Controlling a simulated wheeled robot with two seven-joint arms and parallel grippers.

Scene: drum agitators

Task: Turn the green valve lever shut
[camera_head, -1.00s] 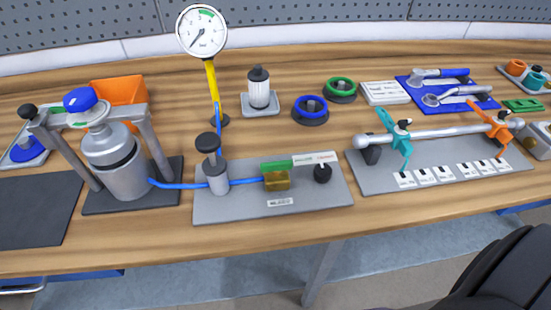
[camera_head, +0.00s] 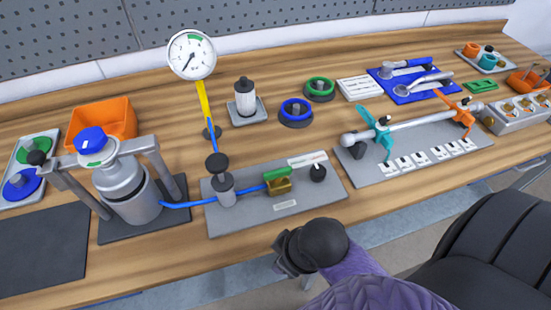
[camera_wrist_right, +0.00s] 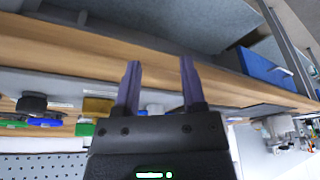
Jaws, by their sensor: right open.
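The green valve lever (camera_head: 277,173) lies along the top of a brass valve block (camera_head: 278,187) on a grey plate (camera_head: 250,220), in line with the blue hose. A white label strip (camera_head: 308,159) and a black knob (camera_head: 318,173) are to its right. My right gripper (camera_head: 284,262) is in front of the plate near the bench's front edge, apart from the lever. In the right wrist view its two fingers (camera_wrist_right: 160,68) are spread with nothing between them. There the brass block (camera_wrist_right: 97,105) and a green part, likely the lever (camera_wrist_right: 84,127), show upside down to the left. My left gripper is out of view.
A pressure gauge (camera_head: 192,55) stands on a yellow stem behind the plate. A metal vessel (camera_head: 128,188) in a clamp frame is to the left. A rail with teal (camera_head: 378,132) and orange levers is to the right.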

